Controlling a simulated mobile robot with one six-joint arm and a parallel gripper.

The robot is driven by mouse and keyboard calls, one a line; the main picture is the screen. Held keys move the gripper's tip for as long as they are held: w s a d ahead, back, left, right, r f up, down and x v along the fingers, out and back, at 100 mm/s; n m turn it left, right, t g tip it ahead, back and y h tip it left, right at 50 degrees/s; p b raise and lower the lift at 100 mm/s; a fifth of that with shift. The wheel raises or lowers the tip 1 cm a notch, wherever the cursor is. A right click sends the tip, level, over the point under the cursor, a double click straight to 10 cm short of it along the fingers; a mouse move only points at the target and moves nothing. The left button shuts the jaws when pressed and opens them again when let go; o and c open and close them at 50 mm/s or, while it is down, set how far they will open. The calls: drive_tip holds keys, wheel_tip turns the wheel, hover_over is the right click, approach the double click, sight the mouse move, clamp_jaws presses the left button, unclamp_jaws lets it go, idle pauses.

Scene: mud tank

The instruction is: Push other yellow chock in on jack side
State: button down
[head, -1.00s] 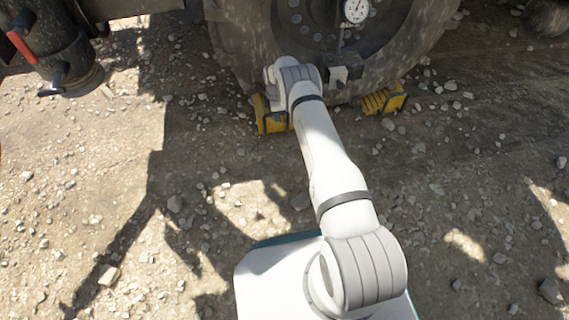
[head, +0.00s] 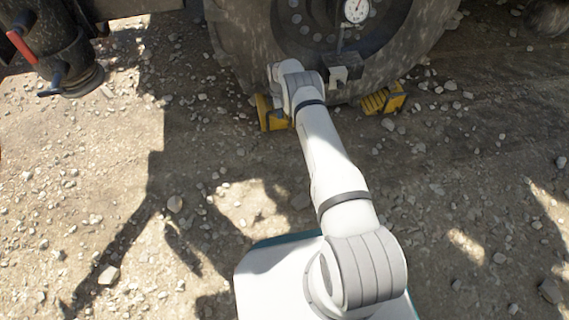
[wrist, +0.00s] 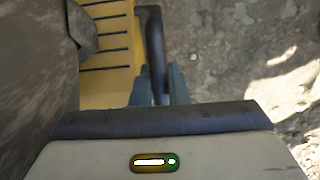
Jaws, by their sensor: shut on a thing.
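A yellow chock (head: 265,114) sits on the ground at the left side of the big tyre (head: 235,45), the side nearer the dark jack (head: 65,60). It is partly hidden by my arm in the head view. In the wrist view the chock's ribbed yellow face (wrist: 108,45) lies beside the tyre, with a dark handle bar (wrist: 153,40) on its right. My gripper (wrist: 158,88) is shut on this bar, one finger on each side. Any gap between chock and tyre is hard to see. The other yellow chock (head: 385,100) is at the tyre's right side.
The ground is gravel with loose stones. Open ground lies left of the chock.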

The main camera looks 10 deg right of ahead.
drive_tip(key=shift+d, duration=0.25)
drive_tip(key=c, duration=1.3)
unclamp_jaws()
drive_tip(key=shift+s+f, duration=0.1)
drive_tip(key=shift+f, duration=0.05)
drive_tip(key=o, duration=0.4)
drive_tip(key=shift+r+p, duration=2.2)
drive_tip(key=shift+r, duration=2.95)
